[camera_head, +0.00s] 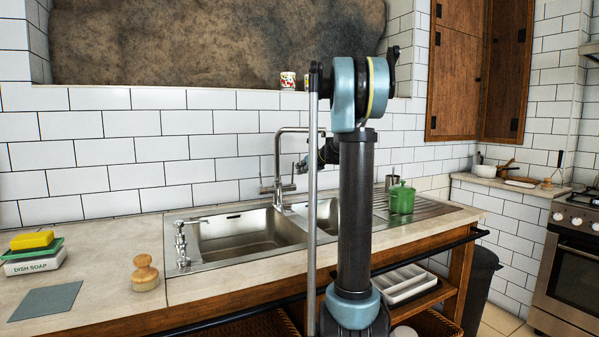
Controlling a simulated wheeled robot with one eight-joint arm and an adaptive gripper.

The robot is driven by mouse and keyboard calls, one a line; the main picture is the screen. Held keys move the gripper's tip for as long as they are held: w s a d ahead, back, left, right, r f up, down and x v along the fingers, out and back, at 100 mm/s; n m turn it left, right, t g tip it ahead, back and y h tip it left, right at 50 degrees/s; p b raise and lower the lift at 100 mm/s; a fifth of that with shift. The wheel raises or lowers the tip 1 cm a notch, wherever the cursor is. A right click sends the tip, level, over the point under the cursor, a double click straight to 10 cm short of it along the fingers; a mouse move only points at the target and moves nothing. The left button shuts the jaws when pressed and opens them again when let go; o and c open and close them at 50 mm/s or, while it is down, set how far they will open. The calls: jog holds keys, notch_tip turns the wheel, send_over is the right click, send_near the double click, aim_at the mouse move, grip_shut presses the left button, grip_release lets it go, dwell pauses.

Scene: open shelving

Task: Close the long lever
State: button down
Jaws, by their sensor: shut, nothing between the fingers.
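A chrome tap (278,165) stands behind the sink, with a tall spout bent to the right. Small handles stick out low on both sides of its body: one on the left (264,189) and one on the right (289,187). I cannot tell for sure which is the long lever, or how far it is turned. My gripper (299,167) is small and dark in this view, just right of the tap's body and below the spout. It is shut and empty. I cannot tell whether it touches the tap. My arm hides the spout's end and part of the sink.
A green pot (401,198) stands on the drainer at right. A wooden brush (145,273), a soap dish (35,254) and a grey cloth (46,301) lie on the left counter. A tiled wall backs the tap.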

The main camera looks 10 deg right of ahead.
jog(key=v, duration=1.1)
jog(key=shift+s+r, duration=0.2)
jog(key=shift+s, duration=0.05)
